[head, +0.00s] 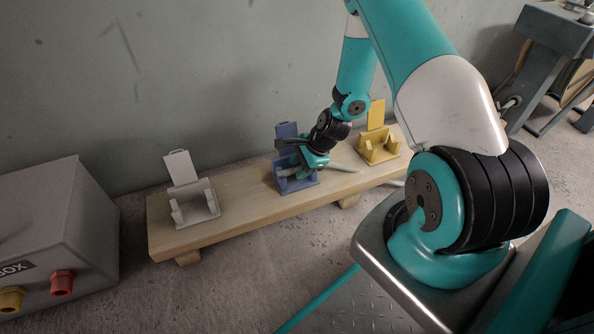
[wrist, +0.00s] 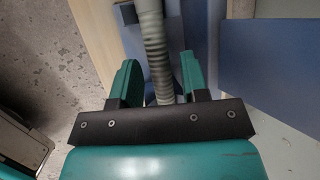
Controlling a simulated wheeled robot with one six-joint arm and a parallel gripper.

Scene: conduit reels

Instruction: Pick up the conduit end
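The conduit is a grey-green ribbed hose (wrist: 154,50) in the wrist view, running from the top edge down between my gripper's fingers. My gripper (wrist: 158,78) is open, with one teal finger on each side of the conduit. A gap shows between the conduit and each finger. In the head view my gripper (head: 308,163) is down at the blue holder (head: 297,184) on the wooden plank. A short pale piece of conduit (head: 345,168) shows to its right. The gripper and wrist hide most of the conduit there, and its end is hard to make out.
The plank (head: 240,208) also carries a white holder (head: 196,204) at left and a yellow holder (head: 378,147) at right. A grey box (head: 50,235) with yellow and red ports stands at lower left. A wall rises behind the plank. A dark metal stand (head: 548,60) is at upper right.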

